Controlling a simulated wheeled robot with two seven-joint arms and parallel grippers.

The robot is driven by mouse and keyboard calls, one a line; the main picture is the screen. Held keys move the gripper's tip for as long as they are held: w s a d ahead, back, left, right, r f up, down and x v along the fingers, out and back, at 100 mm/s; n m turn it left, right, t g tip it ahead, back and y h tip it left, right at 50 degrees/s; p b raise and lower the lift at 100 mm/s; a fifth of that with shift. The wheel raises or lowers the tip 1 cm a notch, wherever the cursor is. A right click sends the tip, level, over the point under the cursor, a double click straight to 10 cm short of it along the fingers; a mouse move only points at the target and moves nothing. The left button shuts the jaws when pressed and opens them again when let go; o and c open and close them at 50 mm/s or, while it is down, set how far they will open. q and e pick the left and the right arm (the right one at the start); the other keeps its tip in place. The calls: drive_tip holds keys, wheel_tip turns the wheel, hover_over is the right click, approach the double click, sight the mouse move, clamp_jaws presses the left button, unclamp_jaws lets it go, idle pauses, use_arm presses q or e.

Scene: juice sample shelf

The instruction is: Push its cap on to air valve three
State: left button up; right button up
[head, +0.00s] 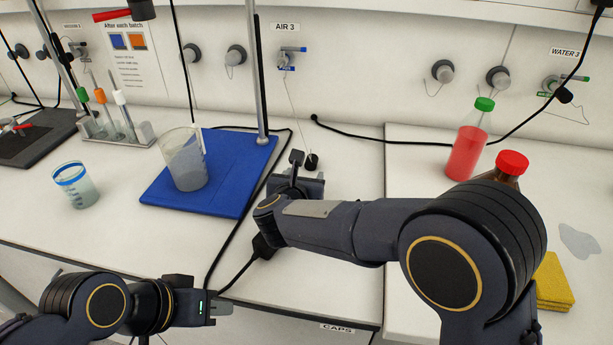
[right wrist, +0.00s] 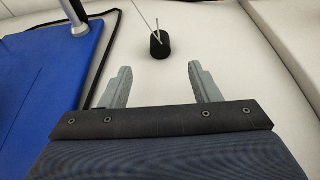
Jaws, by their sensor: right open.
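Air valve three (head: 287,60) is on the back wall under the AIR 3 label, with a blue lever. A thin tether runs down from it to a black cap (head: 311,161) on the white bench. In the right wrist view the cap (right wrist: 159,44) is a small black cylinder with the tether at its top. My right gripper (right wrist: 159,78) is open and empty, its fingers apart on either side of the line to the cap, which lies just beyond the tips. My right gripper (head: 300,172) is partly hidden in the head view. My left gripper (head: 222,308) is low at the bench front, its fingers unclear.
A blue mat (head: 225,185) with a beaker (head: 186,165) and metal stand rod (head: 256,80) is left of the cap. A red juice bottle (head: 466,150) and a red-capped brown bottle (head: 510,168) stand right. Black cables cross the bench.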

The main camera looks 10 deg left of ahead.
sight(310, 165)
drive_tip(key=p+x, duration=0.1)
drive_tip(key=x, duration=0.2)
drive_tip(key=shift+w, duration=0.35)
drive_tip(key=b+x, duration=0.1)
drive_tip(key=x, duration=0.2)
drive_tip(key=shift+w+f, duration=0.1)
drive_tip(key=shift+f, duration=0.1)
drive_tip(key=shift+w+f+b, duration=0.15)
drive_tip(key=shift+w+b, duration=0.15)
drive_tip(key=shift+w, duration=0.35)
clamp_jaws()
drive_tip(key=shift+r+p, duration=1.4)
drive_tip(key=shift+r, duration=1.15)
